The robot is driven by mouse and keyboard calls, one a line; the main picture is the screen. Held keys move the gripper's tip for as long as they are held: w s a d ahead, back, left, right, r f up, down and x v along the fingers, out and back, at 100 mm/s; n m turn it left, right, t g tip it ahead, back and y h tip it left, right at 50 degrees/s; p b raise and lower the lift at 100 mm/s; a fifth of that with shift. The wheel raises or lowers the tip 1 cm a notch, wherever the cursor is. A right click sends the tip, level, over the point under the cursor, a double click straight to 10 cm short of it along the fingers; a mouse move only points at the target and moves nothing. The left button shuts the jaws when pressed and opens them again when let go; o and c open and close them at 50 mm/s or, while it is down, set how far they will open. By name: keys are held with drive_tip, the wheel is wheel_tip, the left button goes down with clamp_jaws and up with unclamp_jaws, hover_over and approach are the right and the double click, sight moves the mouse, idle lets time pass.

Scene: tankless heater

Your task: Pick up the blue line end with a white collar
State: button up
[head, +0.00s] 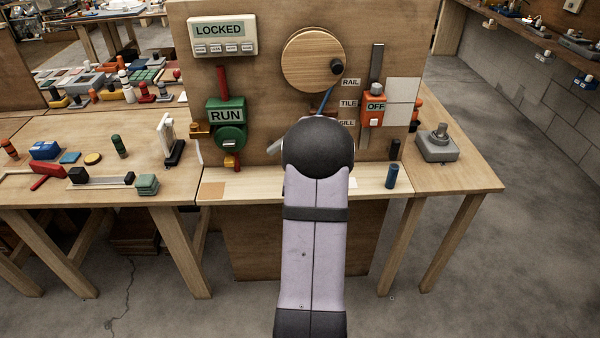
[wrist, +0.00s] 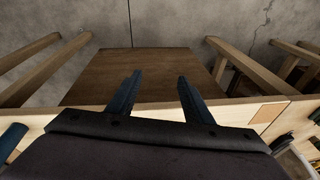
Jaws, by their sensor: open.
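A thin blue strip (head: 326,99), which looks like the blue line, slants down from beside the wooden wheel to behind my arm's dark joint in the head view. Its lower end is hidden there, and I cannot make out a white collar in either view. My gripper (wrist: 158,82) shows in the wrist view with its two blue fingers apart and nothing between them. The fingers overlap the brown front panel (wrist: 145,62) below the ledge in that view. In the head view my arm hides the gripper.
The upright board holds a wooden wheel (head: 308,60), a green RUN valve (head: 229,125) and an orange OFF switch (head: 374,108). A grey joystick box (head: 437,145) sits on the right table.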

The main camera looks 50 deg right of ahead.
drive_tip(key=shift+w+d+r+n+t+h, duration=0.5)
drive_tip(key=shift+w+d+r+n, duration=0.1)
drive_tip(key=shift+w+d+r, duration=0.85)
drive_tip(key=shift+w+d+r+n+t+h, duration=0.5)
drive_tip(key=shift+w+d+r+n, duration=0.1)
drive_tip(key=shift+w+d+r, duration=0.75)
drive_tip(key=shift+w+d+r+n+t+h, duration=0.4)
drive_tip(key=shift+w+d+r+n+t, duration=0.15)
drive_tip(key=shift+w+d+r, duration=0.9)
drive_tip(key=shift+s, duration=0.15)
drive_tip(key=shift+p+x, duration=1.2)
drive_tip(key=shift+x, duration=2.45)
drive_tip(key=shift+s+f, duration=0.1)
clamp_jaws()
